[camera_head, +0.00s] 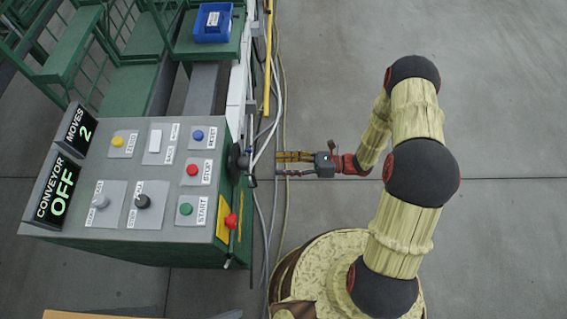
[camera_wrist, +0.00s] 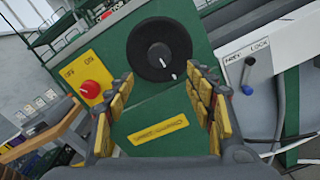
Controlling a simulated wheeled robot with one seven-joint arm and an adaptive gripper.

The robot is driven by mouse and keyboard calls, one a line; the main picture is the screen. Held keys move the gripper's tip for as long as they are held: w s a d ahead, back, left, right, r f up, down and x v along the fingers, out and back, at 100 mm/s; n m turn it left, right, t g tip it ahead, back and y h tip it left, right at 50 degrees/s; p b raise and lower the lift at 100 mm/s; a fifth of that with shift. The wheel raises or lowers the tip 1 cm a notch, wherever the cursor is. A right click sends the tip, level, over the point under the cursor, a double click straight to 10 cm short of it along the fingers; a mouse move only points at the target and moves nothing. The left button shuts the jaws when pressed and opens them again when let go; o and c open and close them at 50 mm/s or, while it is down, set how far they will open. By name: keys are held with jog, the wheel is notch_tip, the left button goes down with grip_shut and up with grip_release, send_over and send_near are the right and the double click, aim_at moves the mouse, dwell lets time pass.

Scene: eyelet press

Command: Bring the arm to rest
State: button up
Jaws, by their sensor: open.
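My gripper (camera_head: 278,163) is open and empty. It points left at the side of a green control box (camera_head: 120,247), close to a black round dial (camera_head: 238,160). In the wrist view, the two yellow-padded fingers of my gripper (camera_wrist: 163,85) stand apart, with the dial (camera_wrist: 158,50) beyond and between them. The fingers appear clear of the dial, though the head view does not settle the exact gap. My arm is bent, reaching from my base at the lower right.
The panel carries buttons and displays reading CONVEYOR OFF (camera_head: 57,192) and MOVES 2 (camera_head: 77,131). A red rotary switch (camera_wrist: 90,89) sits left of the dial; a blue-handled lock (camera_wrist: 247,78) is right. Cables (camera_head: 284,110) run beside the box. Floor (camera_head: 500,60) at right is clear.

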dwell(0.5)
jog(key=s+f+n+g+h, duration=0.2)
jog(key=s+n+g, duration=0.3)
jog(key=s, duration=0.4)
jog(key=s+d+r+n+g+h, duration=0.3)
jog(key=s+d+r+n+h, duration=0.1)
jog(key=d+r+n+h, duration=0.3)
jog(key=w+d+r+n+t+h, duration=0.1)
jog(key=d+r+n+t+h, duration=0.55)
jog(key=r, duration=0.95)
notch_tip(320, 180, up, 16)
jog(key=s+d+n+t+h, duration=0.1)
jog(key=d+n+t+h, duration=0.1)
jog(key=n+t, duration=0.3)
jog(key=shift+s+n, duration=0.3)
jog(key=shift+n, duration=0.05)
jog(key=shift+r+t+h, duration=0.1)
jog(key=shift+t+h, duration=0.15)
